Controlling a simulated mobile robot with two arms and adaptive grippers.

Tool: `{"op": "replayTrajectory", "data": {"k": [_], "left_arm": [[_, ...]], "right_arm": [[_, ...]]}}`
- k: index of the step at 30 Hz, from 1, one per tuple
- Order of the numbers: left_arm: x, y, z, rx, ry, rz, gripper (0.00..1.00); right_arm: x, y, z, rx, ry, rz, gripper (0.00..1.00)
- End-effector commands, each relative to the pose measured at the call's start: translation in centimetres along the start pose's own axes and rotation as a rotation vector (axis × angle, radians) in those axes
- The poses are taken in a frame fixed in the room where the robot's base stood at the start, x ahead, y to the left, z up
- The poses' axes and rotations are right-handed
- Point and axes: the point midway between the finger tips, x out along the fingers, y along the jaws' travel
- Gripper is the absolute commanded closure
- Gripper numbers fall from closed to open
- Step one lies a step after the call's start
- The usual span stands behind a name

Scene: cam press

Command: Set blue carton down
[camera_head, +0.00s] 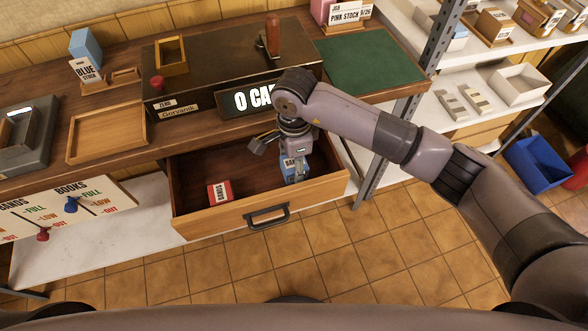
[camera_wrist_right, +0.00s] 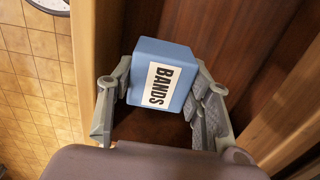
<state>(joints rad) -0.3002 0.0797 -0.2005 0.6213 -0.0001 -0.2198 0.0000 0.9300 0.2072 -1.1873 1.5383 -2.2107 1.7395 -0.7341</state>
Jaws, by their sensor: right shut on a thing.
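The blue carton (camera_head: 290,176), with a white label, is in my right gripper (camera_head: 297,160), inside or just above the open drawer (camera_head: 245,217), toward its right side. In the right wrist view the carton (camera_wrist_right: 178,55) shows a label reading BANDS. The fingers of my right gripper (camera_wrist_right: 162,88) close on it from both sides. I cannot tell whether the carton's base touches the drawer floor. My left gripper is not in view.
A red box (camera_head: 220,192) lies in the drawer's left part, with clear floor between. The drawer's front with a dark handle (camera_head: 267,215) borders it. Above are a wooden tray (camera_head: 106,134), a dark machine with a lit display (camera_head: 254,98) and a green mat (camera_head: 368,60).

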Motion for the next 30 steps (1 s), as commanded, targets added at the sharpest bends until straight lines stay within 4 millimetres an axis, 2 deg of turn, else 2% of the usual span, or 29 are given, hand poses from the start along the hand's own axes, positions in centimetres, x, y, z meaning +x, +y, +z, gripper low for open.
{"op": "replayTrajectory", "data": {"k": [9, 21, 22, 25, 30], "left_arm": [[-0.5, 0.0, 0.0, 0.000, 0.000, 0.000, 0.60], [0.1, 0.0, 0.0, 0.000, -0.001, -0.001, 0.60], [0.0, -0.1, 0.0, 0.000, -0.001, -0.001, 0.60], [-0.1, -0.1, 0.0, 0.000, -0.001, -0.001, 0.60], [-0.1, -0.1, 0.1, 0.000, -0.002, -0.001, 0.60]], "right_arm": [[3.9, 0.1, 0.0, 0.002, -0.001, 0.002, 0.88], [4.7, 0.0, 0.0, 0.000, 0.000, -0.001, 0.88], [4.5, 0.0, 0.0, 0.000, 0.000, -0.001, 0.53], [4.5, 0.0, 0.0, 0.000, 0.000, 0.000, 0.46], [4.5, 0.0, 0.0, 0.000, 0.000, 0.000, 0.46]]}}
